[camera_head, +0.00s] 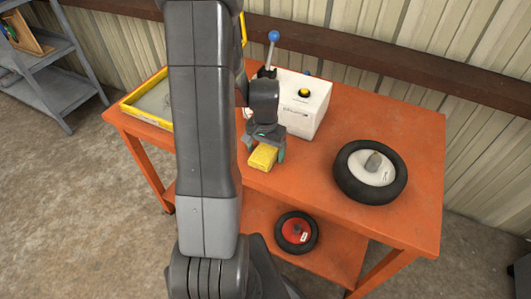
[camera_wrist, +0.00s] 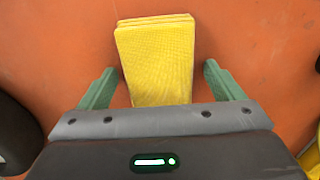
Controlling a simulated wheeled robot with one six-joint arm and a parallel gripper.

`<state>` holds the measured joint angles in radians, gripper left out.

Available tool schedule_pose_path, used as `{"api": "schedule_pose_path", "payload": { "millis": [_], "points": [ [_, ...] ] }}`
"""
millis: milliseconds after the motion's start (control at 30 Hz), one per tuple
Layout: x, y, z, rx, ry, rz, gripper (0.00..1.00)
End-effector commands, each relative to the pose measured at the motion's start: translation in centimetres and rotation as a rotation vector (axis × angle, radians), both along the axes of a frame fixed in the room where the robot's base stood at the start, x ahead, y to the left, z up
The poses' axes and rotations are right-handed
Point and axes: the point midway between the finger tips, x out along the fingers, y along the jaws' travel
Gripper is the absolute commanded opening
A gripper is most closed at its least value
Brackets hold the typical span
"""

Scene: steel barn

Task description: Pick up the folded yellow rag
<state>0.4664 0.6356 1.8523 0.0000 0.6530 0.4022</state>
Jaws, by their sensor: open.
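The folded yellow rag (camera_head: 263,157) lies on the orange cart top (camera_head: 325,211) near its front edge. It also shows in the wrist view (camera_wrist: 156,60), its folded layers visible at the far end. My gripper (camera_head: 266,150) is above the rag. In the wrist view my gripper (camera_wrist: 154,85) is open, with one green finger on each side of the rag and a gap on both sides. The near end of the rag is hidden behind the gripper body.
A black-tyred wheel (camera_head: 370,172) lies to the right. A yellow-rimmed tray (camera_head: 137,109) is at the left. A red wheel (camera_head: 297,232) is on the lower shelf.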

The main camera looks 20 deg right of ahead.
Motion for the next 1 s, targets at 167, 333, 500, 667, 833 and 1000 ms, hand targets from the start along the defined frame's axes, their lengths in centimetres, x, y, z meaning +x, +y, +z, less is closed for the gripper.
{"api": "schedule_pose_path", "payload": {
  "millis": [167, 333, 500, 667, 833, 1000],
  "points": [
    [0.0, 0.0, 0.0, 0.0, 0.0, 0.0, 0.77],
    [0.0, 0.0, 0.0, 0.0, 0.0, 0.0, 0.44],
    [0.0, 0.0, 0.0, 0.0, 0.0, 0.0, 0.39],
    [0.0, 0.0, 0.3, -0.001, -0.001, 0.0, 0.39],
    [0.1, 0.0, 2.2, -0.002, -0.003, 0.0, 0.39],
    [0.1, 0.0, 5.4, -0.003, -0.005, 0.0, 0.39]
  ]
}}
